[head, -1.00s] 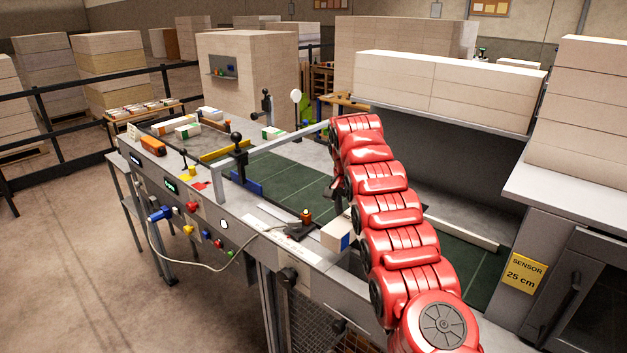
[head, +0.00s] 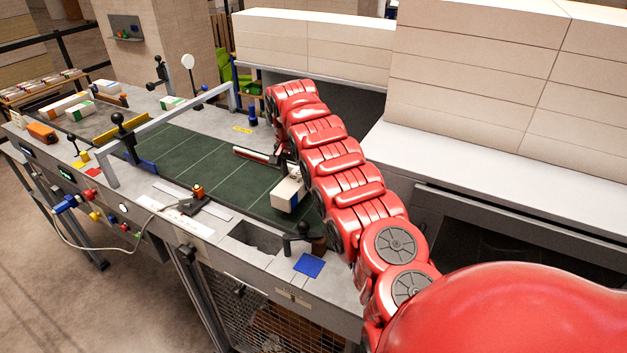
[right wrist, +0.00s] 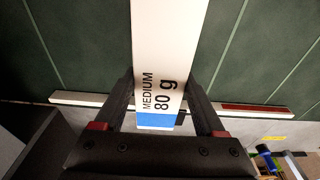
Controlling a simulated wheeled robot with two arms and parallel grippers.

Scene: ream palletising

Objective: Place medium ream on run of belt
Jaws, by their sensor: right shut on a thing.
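The medium ream (head: 287,194) is a white block with a blue end, at the right part of the green belt (head: 205,165). In the right wrist view the ream (right wrist: 165,50) shows the print "MEDIUM 80 g" and its blue end. My right gripper (right wrist: 162,100) has a finger on each side of it and is shut on it. In the head view the gripper (head: 287,168) is partly hidden by my red arm. The ream is over the belt; I cannot tell whether it touches it. My left gripper is not in view.
A blue guide (head: 141,163) stands at the belt's left. An open pocket (head: 255,238) and a blue square (head: 308,265) are on the front ledge.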

